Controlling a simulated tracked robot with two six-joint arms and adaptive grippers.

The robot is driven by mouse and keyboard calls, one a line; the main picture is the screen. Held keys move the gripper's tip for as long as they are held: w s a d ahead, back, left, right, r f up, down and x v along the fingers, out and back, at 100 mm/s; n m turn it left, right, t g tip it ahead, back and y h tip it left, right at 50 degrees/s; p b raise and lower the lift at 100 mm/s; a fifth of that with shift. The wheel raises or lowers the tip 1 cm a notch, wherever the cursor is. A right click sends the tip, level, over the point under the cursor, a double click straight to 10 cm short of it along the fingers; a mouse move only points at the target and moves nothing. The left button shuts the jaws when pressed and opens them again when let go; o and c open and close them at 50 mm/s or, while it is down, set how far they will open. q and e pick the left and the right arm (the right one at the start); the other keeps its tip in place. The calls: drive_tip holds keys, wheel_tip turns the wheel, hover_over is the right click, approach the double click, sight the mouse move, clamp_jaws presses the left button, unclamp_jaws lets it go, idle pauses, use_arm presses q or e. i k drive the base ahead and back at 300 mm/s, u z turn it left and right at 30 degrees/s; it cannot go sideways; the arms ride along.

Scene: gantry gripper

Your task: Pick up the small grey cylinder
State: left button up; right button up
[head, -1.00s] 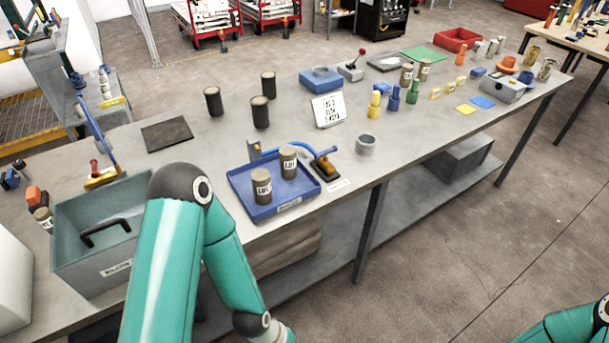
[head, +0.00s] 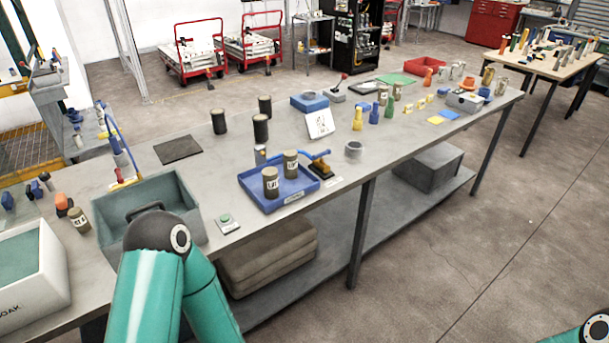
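A small grey cylinder (head: 355,151) stands upright on the grey workbench (head: 420,150), near its front edge and right of the blue tray (head: 283,204). Its top looks dark or hollow; I cannot tell which. Nothing touches it. My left arm reaches in from the lower left with its elbow in front of the green-grey bin, and its gripper is out of the picture. Only a bit of my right arm shows at the lower right corner; its gripper is also out of the picture.
Several black cylinders (head: 261,128) and a white card (head: 320,123) stand behind. The green-grey bin (head: 188,200) is at left. Bare bench lies right of the grey cylinder.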

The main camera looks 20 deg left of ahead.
sight(291, 155)
drive_tip(key=u, duration=0.2)
drive_tip(key=i, duration=0.9)
drive_tip(key=z, duration=0.1)
